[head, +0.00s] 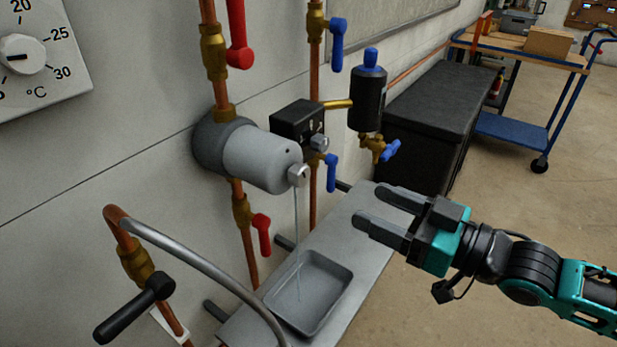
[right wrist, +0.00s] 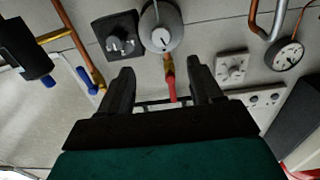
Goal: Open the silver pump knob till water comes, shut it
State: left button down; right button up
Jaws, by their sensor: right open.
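The silver pump knob (head: 299,175) sits on the front face of the grey cylindrical pump (head: 256,156) on the wall. A thin stream of water (head: 297,225) runs from below the knob down into the grey tray (head: 334,311). My right gripper (head: 366,206) is open and empty, to the right of the knob and apart from it. In the right wrist view the knob (right wrist: 163,37) shows beyond the gap between the open fingers (right wrist: 157,70). My left gripper is not in view.
Copper pipes with red (head: 238,35) and blue (head: 338,45) handles flank the pump. A black box (head: 299,121) and a black cylinder (head: 367,98) are to its right. A bent grey pipe (head: 200,265) crosses the lower left. Open floor lies at right.

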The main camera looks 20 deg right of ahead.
aim_at(305, 176)
jog(key=shift+b+x, duration=0.3)
jog(key=shift+x, duration=6.15)
jog(key=shift+a+r, duration=0.1)
jog(key=c, duration=1)
